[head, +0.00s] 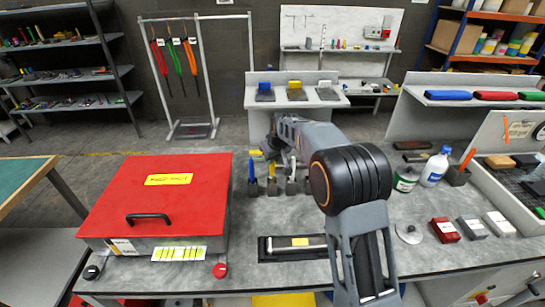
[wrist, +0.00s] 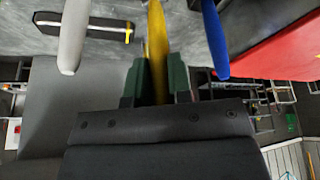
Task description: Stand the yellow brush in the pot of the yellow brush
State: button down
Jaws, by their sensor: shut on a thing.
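The yellow brush (wrist: 156,40) is between the green fingers of my gripper (wrist: 158,78), which is shut on its handle. In the head view the yellow brush (head: 272,169) shows upright below my gripper, over a small dark pot (head: 272,187). I cannot tell whether its lower end is inside that pot or just above it. A blue brush (head: 252,167) stands in a pot (head: 253,188) to the left. A white brush (head: 292,166) stands in a pot (head: 292,187) to the right. My arm hides part of the row.
A red-lidded box (head: 160,195) takes up the bench's left side. A dark tray (head: 268,252) with a yellow-labelled bar lies in front of the pots. A green-labelled tin (head: 405,180) and a white bottle (head: 434,168) stand to the right. The blue brush (wrist: 215,40) is close beside my fingers.

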jog(key=shift+f+b, duration=0.75)
jog(key=shift+f, duration=0.25)
dwell(0.5)
jog(key=c, duration=1)
grip_release()
jog(key=shift+o, duration=0.2)
jog(key=shift+r, duration=0.15)
jog(key=b+v, duration=0.2)
jog(key=v, duration=1.1)
jog(key=shift+r, duration=0.3)
jog(key=shift+s+d, duration=0.1)
